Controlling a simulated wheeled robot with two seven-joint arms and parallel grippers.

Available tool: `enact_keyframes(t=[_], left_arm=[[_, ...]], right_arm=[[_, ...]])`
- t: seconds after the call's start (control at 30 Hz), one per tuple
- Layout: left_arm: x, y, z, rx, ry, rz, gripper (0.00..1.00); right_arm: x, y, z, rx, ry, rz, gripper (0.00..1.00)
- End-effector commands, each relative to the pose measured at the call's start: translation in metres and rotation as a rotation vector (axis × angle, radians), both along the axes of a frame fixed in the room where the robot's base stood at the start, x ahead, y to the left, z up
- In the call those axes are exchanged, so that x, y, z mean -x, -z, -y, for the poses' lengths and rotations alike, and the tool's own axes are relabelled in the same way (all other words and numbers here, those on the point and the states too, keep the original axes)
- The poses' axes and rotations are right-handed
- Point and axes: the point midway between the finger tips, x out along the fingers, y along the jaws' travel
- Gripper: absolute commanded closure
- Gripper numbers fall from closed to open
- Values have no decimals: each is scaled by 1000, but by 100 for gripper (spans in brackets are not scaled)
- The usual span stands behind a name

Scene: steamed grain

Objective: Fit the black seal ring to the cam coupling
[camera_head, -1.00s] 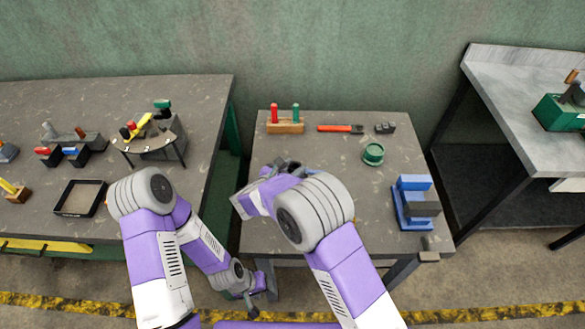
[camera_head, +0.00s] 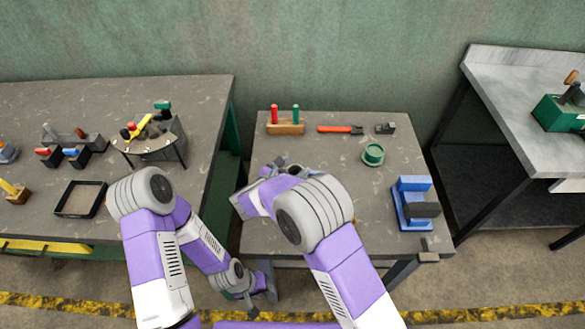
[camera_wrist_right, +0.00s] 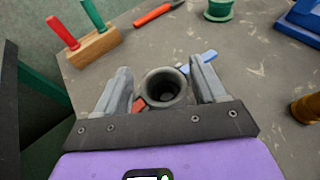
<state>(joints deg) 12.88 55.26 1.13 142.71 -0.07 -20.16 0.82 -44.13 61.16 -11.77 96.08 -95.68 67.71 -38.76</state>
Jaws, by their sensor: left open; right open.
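The cam coupling (camera_wrist_right: 165,88) is a grey, round-mouthed body with a dark bore, with a red lever at its left and a blue lever at its right. In the right wrist view it stands between the two open fingers of my right gripper (camera_wrist_right: 163,78). I see a gap at the right finger; contact at the left is unclear. In the head view my right arm hides most of the coupling. My left gripper (camera_head: 251,301) hangs low in front of the small table, open and away from the objects. I cannot make out the black seal ring in either view.
On the small table stand a wooden block (camera_head: 285,128) with red and green handles, a red tool (camera_head: 338,129), a black block (camera_head: 385,128), a green round pot (camera_head: 372,155) and a blue fixture (camera_head: 413,190). A brass piece (camera_wrist_right: 307,108) shows in the right wrist view.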

Motion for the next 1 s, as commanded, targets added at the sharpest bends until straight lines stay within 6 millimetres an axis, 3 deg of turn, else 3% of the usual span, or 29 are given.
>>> enact_keyframes(t=[0.17, 0.6, 1.0], left_arm=[[0, -2, 0, 0, 0, 0, 57], [0, -11, 0, 0, 0, 0, 57], [0, -11, 0, 0, 0, 0, 57]], right_arm=[[7, -4, -6, 0, -2, -1, 29], [56, -25, -38, 0, -1, 0, 29], [59, -26, -39, 0, 0, 0, 29]])
